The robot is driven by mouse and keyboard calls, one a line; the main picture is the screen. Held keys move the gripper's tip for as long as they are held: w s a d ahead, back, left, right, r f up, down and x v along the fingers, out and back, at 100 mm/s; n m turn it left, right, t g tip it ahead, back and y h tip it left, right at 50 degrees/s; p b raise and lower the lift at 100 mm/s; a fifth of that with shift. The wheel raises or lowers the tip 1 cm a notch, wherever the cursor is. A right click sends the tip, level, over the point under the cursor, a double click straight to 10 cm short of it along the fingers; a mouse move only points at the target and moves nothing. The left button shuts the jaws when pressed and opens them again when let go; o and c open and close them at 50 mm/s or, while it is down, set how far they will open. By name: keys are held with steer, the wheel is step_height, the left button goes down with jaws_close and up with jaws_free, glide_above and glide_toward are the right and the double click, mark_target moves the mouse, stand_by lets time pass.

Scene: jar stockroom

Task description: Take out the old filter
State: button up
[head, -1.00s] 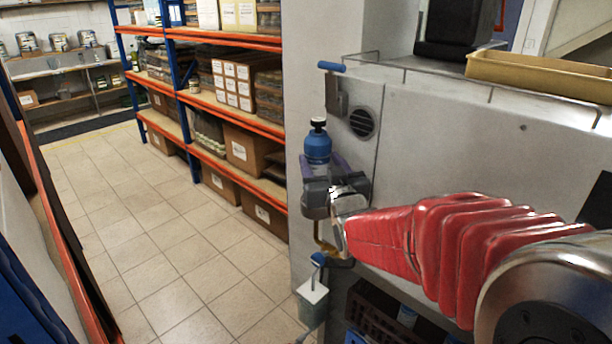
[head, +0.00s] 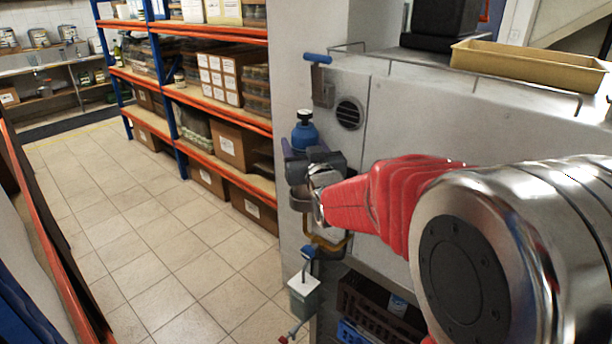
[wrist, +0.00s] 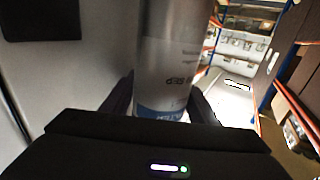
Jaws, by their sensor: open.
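A cylinder, silver with a pale printed label and a blue band, fills the middle of the wrist view; I take it as the old filter (wrist: 170,60). My gripper (wrist: 165,100) is open, with one dark finger on each side of it. Whether the fingers touch it I cannot tell. In the head view my gripper (head: 312,172) is at the grey wall's left end, just below a blue rounded top with a black cap (head: 305,131). My gripper hides most of what is under that top. A yellowish bracket (head: 340,245) shows below.
A small pale green box (head: 304,297) with a blue handle hangs below my gripper. Dark and blue crates (head: 375,305) stand low at the right. A vent (head: 349,113) and a blue-handled lever (head: 318,59) are on the wall. The tiled floor (head: 150,230) at left is clear.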

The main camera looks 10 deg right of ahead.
steer(key=shift+w, duration=0.4)
jaws_close()
stand_by(0.8)
steer(key=shift+r, duration=0.1)
